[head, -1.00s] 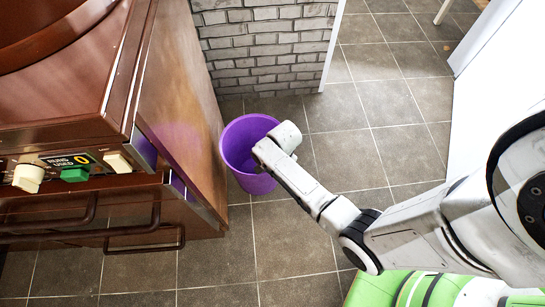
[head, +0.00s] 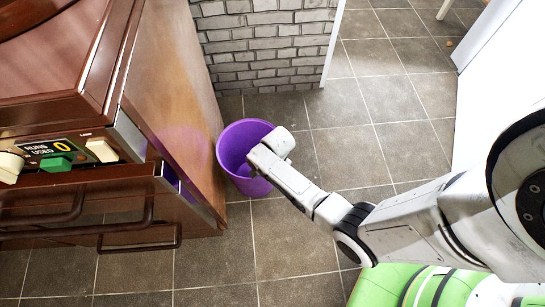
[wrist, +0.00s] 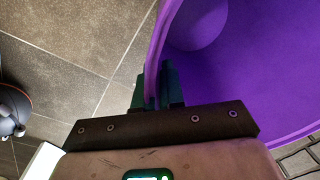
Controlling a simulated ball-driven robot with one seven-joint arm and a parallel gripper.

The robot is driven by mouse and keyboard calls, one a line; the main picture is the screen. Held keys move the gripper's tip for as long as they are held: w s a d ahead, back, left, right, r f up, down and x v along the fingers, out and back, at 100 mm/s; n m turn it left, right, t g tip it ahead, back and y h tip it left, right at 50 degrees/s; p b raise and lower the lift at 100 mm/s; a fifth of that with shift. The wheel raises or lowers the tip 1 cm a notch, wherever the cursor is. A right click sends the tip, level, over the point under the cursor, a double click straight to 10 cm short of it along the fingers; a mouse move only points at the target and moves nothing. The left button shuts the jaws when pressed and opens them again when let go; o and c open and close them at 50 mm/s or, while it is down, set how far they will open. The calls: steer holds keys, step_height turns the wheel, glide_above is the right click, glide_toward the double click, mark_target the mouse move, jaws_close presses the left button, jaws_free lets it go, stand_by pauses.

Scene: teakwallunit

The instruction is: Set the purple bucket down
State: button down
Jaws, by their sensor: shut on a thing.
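The purple bucket (head: 229,150) is upright and open at the top in the head view, close beside the brown wooden cabinet. The wrist view shows its rim and inside wall (wrist: 230,75) filling the right side. My gripper (wrist: 155,90) is shut on the bucket's rim, with one dark finger on each side of the wall. In the head view my wrist covers the right part of the rim and hides the fingers. I cannot tell whether the bucket's base touches the floor.
The brown cabinet (head: 175,100) with handles and a control panel stands on the left. A grey brick wall (head: 265,45) is behind the bucket. The grey tiled floor (head: 300,240) is clear in front and to the right. A white panel (head: 480,75) stands at the right.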

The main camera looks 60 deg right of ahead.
steer(key=shift+w+f, duration=0.2)
steer(key=shift+f, duration=0.15)
steer(key=shift+r, duration=0.15)
steer(key=shift+a, duration=0.1)
steer(key=shift+f, duration=0.2)
steer(key=c, duration=1.2)
jaws_free()
steer(key=shift+c, duration=0.2)
